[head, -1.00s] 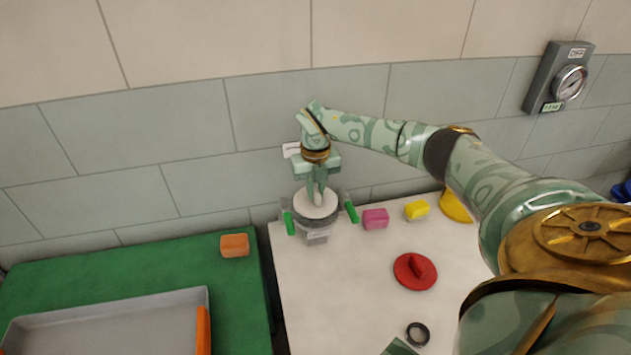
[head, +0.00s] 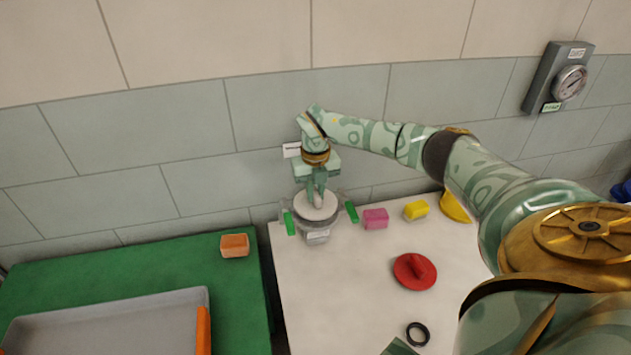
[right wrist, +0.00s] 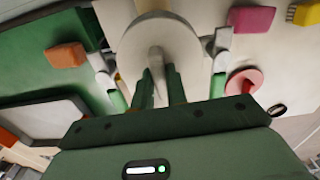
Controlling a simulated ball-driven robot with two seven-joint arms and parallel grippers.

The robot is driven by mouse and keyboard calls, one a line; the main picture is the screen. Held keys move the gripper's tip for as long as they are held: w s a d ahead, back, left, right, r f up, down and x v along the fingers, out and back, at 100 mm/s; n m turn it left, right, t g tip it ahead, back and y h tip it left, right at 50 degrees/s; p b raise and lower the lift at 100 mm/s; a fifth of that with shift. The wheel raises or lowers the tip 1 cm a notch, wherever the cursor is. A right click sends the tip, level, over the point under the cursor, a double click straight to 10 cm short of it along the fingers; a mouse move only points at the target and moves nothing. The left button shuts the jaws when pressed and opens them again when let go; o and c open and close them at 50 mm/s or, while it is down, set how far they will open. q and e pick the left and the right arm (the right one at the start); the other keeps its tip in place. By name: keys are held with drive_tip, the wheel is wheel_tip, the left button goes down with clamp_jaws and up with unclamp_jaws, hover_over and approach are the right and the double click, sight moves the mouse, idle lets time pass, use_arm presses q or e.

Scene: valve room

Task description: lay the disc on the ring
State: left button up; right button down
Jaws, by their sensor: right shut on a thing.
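The white disc (head: 316,208) has an upright grip on top and lies level at the grey ring fixture (head: 317,226) by the wall. My right gripper (head: 317,198) points down and is shut on the disc's grip. The right wrist view shows the pale disc (right wrist: 152,42) with its grip between the two green fingers (right wrist: 161,85). The disc hides most of the ring, and I cannot tell whether it touches it or hovers just above. Green-ended clamps stand open on the fixture's left (head: 289,222) and right (head: 351,212). My left gripper is not in view.
Pink (head: 375,219) and yellow (head: 416,210) blocks stand right of the fixture. A red disc with a grip (head: 415,271) and a black ring (head: 417,333) lie nearer on the white table. An orange block (head: 234,245) and grey tray (head: 110,309) are on the green table.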

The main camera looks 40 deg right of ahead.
drive_tip(key=shift+f, duration=0.3)
idle(0.5)
drive_tip(key=c, duration=0.9)
unclamp_jaws()
wheel_tip(320, 180, up, 7)
drive_tip(key=p, duration=0.6)
